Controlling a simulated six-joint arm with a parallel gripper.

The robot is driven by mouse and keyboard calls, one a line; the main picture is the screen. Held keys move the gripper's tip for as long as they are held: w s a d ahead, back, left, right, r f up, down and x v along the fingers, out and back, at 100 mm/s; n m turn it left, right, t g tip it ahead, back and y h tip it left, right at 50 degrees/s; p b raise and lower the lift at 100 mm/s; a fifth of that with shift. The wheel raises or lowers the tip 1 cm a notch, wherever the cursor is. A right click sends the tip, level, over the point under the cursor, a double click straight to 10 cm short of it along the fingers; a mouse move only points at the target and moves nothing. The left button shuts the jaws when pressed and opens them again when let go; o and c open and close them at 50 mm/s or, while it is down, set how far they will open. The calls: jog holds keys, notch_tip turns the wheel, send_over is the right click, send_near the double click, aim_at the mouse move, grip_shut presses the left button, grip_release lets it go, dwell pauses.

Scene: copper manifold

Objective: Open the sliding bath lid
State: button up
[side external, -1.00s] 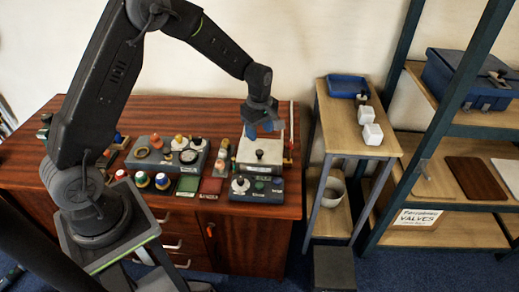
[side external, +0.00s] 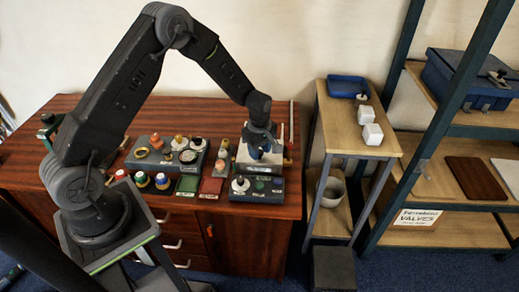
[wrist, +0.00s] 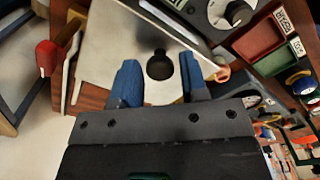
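The bath lid (side external: 243,155) is a pale flat plate at the right end of the wooden bench, and it also shows in the wrist view (wrist: 103,45). A black round knob (wrist: 159,66) stands on it. My gripper (side external: 259,156) is down over the lid in the side view and hides the knob there. In the wrist view my gripper (wrist: 159,82) has its two blue fingers apart, one on each side of the knob. Gaps show between the knob and both fingers. What lies under the lid is hidden.
A control box (side external: 257,189) with buttons and a knob stands in front of the lid. Green and red trays (side external: 211,186) and a grey block with fittings lie to the left. A side table (side external: 340,135) with white blocks stands to the right, across a gap.

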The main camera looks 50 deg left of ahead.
grip_shut()
jog(key=shift+w, duration=0.1)
jog(key=w+a, duration=0.7)
dwell(0.3)
jog(key=shift+o, duration=1.5)
grip_release()
jog(key=shift+s, duration=0.1)
jog(key=shift+r, duration=0.1)
